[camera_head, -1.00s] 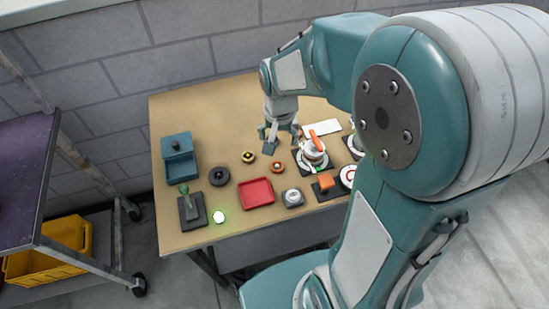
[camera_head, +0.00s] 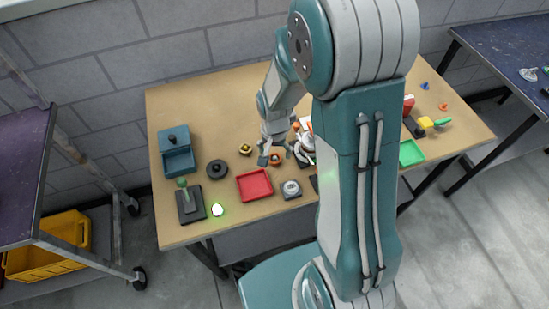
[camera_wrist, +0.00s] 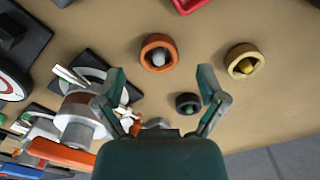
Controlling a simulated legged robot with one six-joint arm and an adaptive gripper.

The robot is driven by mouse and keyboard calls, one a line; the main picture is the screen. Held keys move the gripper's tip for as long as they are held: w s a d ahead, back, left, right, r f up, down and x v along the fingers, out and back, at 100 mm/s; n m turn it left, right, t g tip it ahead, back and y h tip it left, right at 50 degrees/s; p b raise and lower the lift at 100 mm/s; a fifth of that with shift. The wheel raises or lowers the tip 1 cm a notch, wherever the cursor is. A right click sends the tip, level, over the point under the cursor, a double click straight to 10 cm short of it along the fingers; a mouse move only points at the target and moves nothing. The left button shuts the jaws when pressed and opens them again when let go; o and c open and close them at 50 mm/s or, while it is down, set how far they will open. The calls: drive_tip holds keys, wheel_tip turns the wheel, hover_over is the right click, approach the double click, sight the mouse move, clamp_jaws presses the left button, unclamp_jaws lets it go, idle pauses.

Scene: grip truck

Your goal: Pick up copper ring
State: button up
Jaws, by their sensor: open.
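The copper ring (camera_wrist: 145,50) is an orange-brown ring around a pale grey post, on the tan tabletop. It also shows in the head view (camera_head: 275,158), close to my fingertips. My gripper (camera_wrist: 161,75) is open and empty, with its fingers spread apart. In the wrist view the copper ring lies just beyond the gap between the fingertips, nearer the top. A yellow brass ring (camera_wrist: 243,48) lies to its right, and a small dark ring (camera_wrist: 188,97) lies between the fingers.
A red tray (camera_head: 241,190) lies in front of the rings. A black round piece (camera_head: 217,169) and a blue box (camera_head: 177,158) stand to the left. A cluttered white and orange assembly (camera_wrist: 80,118) is beside the left finger. Bare tabletop shows behind the rings.

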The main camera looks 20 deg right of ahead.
wheel_tip(320, 180, down, 2)
drive_tip(key=shift+f, duration=0.15)
drive_tip(key=c, duration=1.2)
drive_tip(key=shift+c, duration=0.2)
